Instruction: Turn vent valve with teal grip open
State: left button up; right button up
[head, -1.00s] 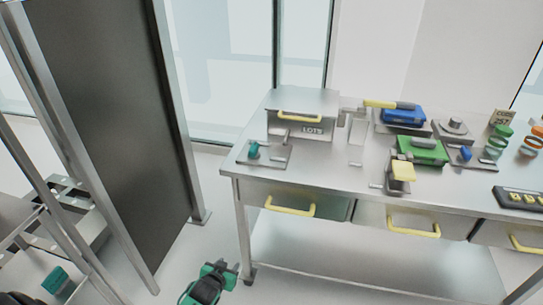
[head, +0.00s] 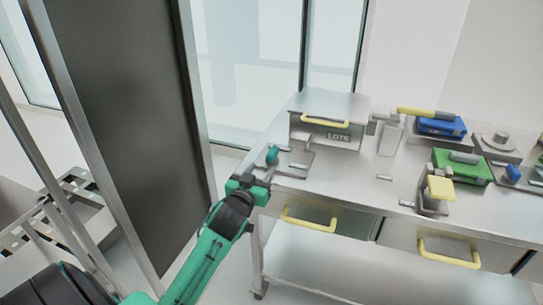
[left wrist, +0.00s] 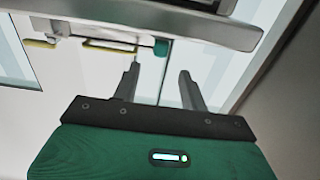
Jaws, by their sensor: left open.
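The vent valve with the teal grip (head: 272,154) sits on a small metal plate (head: 297,163) at the near left corner of the steel bench. The teal grip also shows in the left wrist view (left wrist: 161,48), just beyond the fingers. My left gripper (head: 264,173) is open and empty, close to the bench corner and just short of the teal grip. In the left wrist view its two fingers (left wrist: 158,74) stand apart with a gap between them and the grip. My right gripper is not in view.
A box labelled LOTS (head: 325,128) with a yellow handle stands behind the valve. A blue case (head: 442,128), a green case (head: 462,167) and a yellow-padded lever (head: 440,188) are to the right. A dark panel (head: 120,120) stands left of my arm. Yellow-handled drawers (head: 308,219) hang below the bench top.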

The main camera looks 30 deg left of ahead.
aim_at(269, 158)
pick_arm(q)
jog(key=x, duration=0.9)
grip_shut()
